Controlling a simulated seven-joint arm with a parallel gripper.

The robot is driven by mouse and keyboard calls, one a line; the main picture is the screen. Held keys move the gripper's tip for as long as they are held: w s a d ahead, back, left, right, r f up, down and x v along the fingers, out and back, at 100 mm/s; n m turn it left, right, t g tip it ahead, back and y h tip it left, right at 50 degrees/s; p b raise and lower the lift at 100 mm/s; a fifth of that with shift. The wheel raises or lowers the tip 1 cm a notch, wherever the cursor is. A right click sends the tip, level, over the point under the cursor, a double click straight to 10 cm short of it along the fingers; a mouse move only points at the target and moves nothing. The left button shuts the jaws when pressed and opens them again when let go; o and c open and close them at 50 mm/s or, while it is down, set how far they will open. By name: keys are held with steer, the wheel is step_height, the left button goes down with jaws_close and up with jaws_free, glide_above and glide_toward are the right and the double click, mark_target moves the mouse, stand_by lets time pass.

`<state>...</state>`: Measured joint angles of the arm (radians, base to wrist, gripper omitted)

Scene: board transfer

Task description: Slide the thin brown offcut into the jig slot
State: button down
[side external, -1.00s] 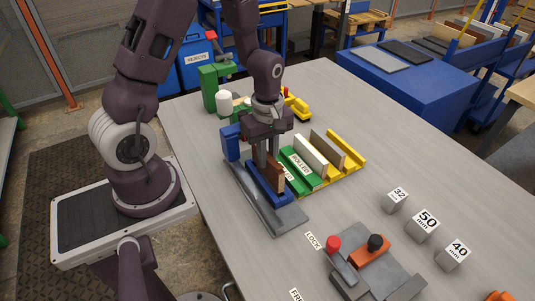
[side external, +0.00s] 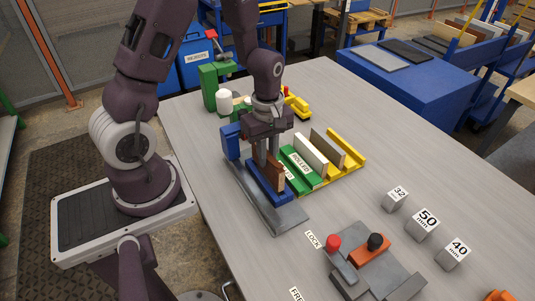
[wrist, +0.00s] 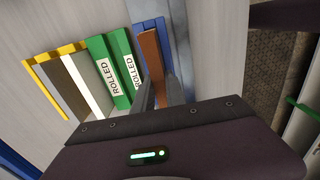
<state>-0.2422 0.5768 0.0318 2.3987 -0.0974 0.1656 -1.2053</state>
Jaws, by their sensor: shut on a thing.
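The thin brown offcut (side external: 276,172) stands on edge, held between the fingers of my gripper (side external: 267,158). It is at the blue jig (side external: 266,190), which sits on a grey base plate (side external: 284,219). The offcut's lower edge is hidden by the jig's near wall, so I cannot tell how deep it sits in the slot. In the wrist view the offcut (wrist: 151,55) runs away from my fingertips (wrist: 160,95), alongside the blue jig (wrist: 170,45).
Right of the jig, a yellow rack (side external: 352,149) holds green pieces labelled ROLLED (side external: 301,165), a white board (side external: 311,150) and a grey-brown board (side external: 328,146). A grey lock fixture (side external: 375,268) and marked blocks (side external: 422,228) stand nearer.

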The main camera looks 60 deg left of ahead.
mark_target(268, 165)
steer(key=shift+f, duration=1.85)
steer(key=c, duration=1.3)
jaws_free()
steer(key=shift+f, duration=0.1)
step_height(268, 165, up, 7)
steer(key=shift+r, duration=0.1)
